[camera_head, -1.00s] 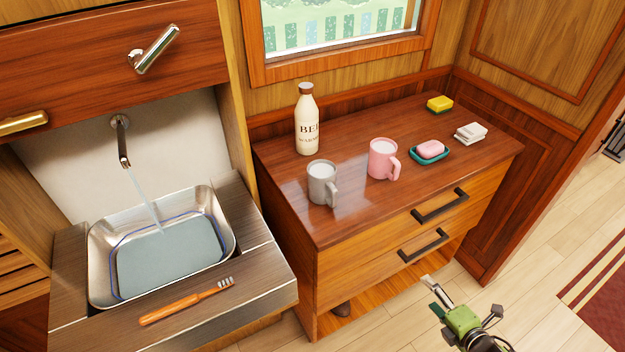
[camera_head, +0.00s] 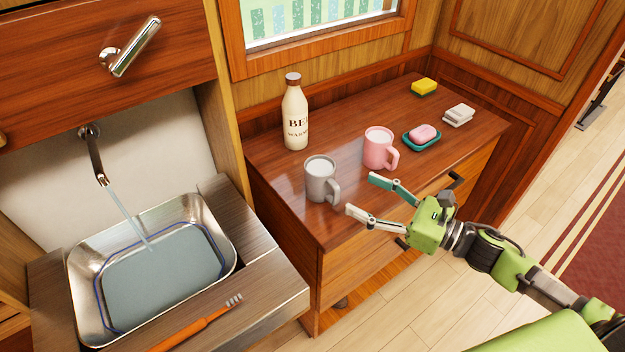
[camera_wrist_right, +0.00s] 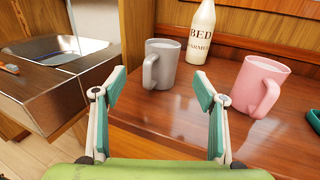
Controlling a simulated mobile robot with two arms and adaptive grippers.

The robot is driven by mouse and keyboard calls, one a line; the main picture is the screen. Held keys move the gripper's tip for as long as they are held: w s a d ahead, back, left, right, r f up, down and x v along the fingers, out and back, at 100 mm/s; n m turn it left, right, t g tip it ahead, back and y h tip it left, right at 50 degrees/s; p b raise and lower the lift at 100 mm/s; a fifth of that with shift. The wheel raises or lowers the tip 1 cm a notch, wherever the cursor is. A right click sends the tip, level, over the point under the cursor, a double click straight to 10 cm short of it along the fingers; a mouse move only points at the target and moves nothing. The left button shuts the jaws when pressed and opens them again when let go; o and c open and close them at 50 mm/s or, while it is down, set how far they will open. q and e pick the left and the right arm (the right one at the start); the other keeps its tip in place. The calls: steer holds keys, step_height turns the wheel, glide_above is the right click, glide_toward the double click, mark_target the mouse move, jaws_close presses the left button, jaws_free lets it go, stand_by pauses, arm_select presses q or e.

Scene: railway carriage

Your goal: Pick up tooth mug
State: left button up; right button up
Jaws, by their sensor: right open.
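Two mugs stand upright on the wooden cabinet top, and I cannot tell from looks which is the tooth mug. The grey mug (camera_head: 320,182) is near the left front corner; it also shows in the right wrist view (camera_wrist_right: 161,62), ahead and between the fingers. The pink mug (camera_head: 378,149) is farther right; it also shows in the wrist view (camera_wrist_right: 256,85), right of the right finger. My right gripper (camera_head: 370,197) is open and empty, just right of the grey mug and in front of the pink one, touching neither. My left gripper is out of view.
A cream bottle (camera_head: 295,118) stands behind the grey mug. A pink soap (camera_head: 422,132) on a teal dish, a white folded stack (camera_head: 459,114) and a yellow sponge (camera_head: 424,87) lie to the right. A sink (camera_head: 160,262) with running water and an orange toothbrush (camera_head: 200,325) are left.

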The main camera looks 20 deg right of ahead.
mark_target(332, 178)
steer(key=shift+w+a, duration=0.25)
steer(key=shift+w, duration=0.2)
steer(key=shift+w+a+r, duration=0.1)
steer(key=shift+w+a, duration=0.1)
steer(key=shift+w, duration=0.1)
steer(key=x, duration=0.4)
steer(key=shift+w+a, duration=0.15)
steer(key=shift+a, duration=0.05)
steer(key=shift+x, duration=0.9)
steer(key=shift+f+x, duration=0.15)
steer(key=shift+x, duration=0.85)
steer(key=shift+f+x, duration=0.1)
steer(key=shift+x, duration=0.85)
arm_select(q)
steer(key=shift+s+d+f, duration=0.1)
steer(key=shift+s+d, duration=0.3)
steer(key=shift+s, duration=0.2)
arm_select(e)
steer(key=shift+w+r, duration=0.1)
steer(key=c, duration=1.4)
